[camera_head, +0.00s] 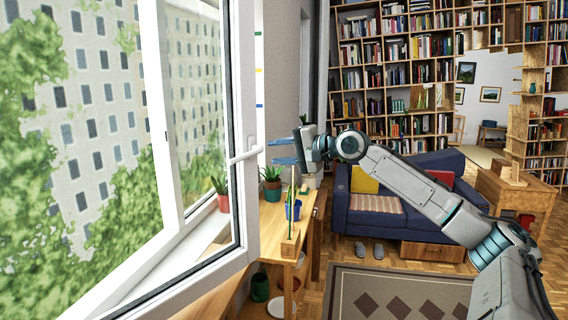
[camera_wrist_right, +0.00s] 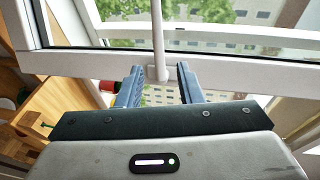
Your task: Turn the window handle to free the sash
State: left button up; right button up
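The white window handle (camera_head: 246,154) sits on the right upright of the white window sash (camera_head: 247,90). Its lever looks roughly horizontal in the head view. My right gripper (camera_head: 272,151) is just right of the handle, its blue fingers pointing at it. In the right wrist view the gripper (camera_wrist_right: 157,82) is open and empty. The handle (camera_wrist_right: 158,45) shows there beyond the fingertips, its base lined up with the gap between them. I see no contact. The sash (camera_wrist_right: 90,62) appears swung into the room. My left gripper is not in view.
A wooden desk (camera_head: 308,222) with a potted cactus (camera_head: 271,184) and a blue pot (camera_head: 293,210) stands below my right gripper. A red pot (camera_head: 222,202) stands behind the sash. A blue sofa (camera_head: 372,219) and bookshelves (camera_head: 375,75) are farther back.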

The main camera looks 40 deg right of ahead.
aim_at(168, 297)
jog(key=l+u, duration=0.15)
jog(key=l, duration=0.6)
jog(key=l+u, duration=0.1)
jog(key=l, duration=0.6)
jog(key=k+l+u, duration=0.15)
jog(key=l, duration=0.6)
